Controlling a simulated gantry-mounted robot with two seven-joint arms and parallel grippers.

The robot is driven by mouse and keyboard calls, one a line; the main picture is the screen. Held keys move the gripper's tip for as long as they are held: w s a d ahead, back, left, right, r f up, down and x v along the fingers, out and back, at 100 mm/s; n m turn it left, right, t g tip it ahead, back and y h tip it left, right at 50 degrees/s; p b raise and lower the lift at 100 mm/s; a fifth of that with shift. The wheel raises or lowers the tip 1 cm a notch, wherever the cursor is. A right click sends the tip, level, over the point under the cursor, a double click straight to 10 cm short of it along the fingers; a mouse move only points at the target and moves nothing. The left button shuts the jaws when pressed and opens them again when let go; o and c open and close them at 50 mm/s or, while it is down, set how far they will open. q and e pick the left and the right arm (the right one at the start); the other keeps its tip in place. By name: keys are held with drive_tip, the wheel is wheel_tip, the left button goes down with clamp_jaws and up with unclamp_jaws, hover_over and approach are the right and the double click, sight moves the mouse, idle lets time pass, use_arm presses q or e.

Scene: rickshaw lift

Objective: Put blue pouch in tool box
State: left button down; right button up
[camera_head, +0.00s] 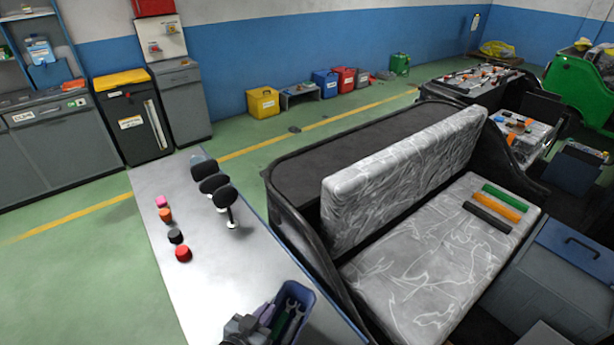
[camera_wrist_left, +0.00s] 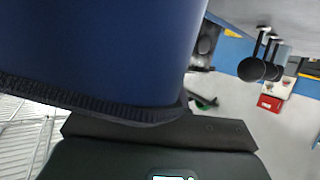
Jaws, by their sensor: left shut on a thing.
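The blue pouch (camera_head: 295,299) is an open-topped holder with wrench-like tools inside, at the bottom of the head view by the near end of the metal table. It fills the upper left of the left wrist view (camera_wrist_left: 100,50), with a dark band along its edge. My left gripper (camera_head: 262,316) is shut on the pouch at its left side; its dark finger (camera_wrist_left: 160,135) lies against the pouch. I cannot tell whether the pouch touches the table. A grey box with a blue lid and dark handle (camera_head: 540,290), possibly the tool box, stands at the lower right, apparently closed. My right gripper is not seen.
The metal table (camera_head: 215,275) holds black round mirrors (camera_head: 222,193) and several small knobs, including a red one (camera_head: 183,254). A patterned seat (camera_head: 430,255) with green, orange and black bars lies between pouch and grey box. Its upright backrest (camera_head: 400,175) stands behind.

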use_arm(q)
drive_tip(key=w+a+r+n+t+y, duration=0.1)
drive_tip(key=a+r+n+y, duration=0.3)
drive_tip(key=a, duration=0.6)
drive_tip(key=s+r+p, duration=0.4)
drive_tip(key=r+p, duration=0.7)
drive_tip(key=p, duration=0.2)
drive_tip(key=s+r+y+p, duration=0.1)
drive_tip(key=s+r+p, duration=0.3)
drive_tip(key=r+p, duration=0.7)
drive_tip(key=p, duration=0.3)
drive_tip(key=shift+s+a+r+n, duration=0.3)
drive_tip(key=shift+s+a+n, duration=0.05)
drive_tip(key=shift+n, duration=0.05)
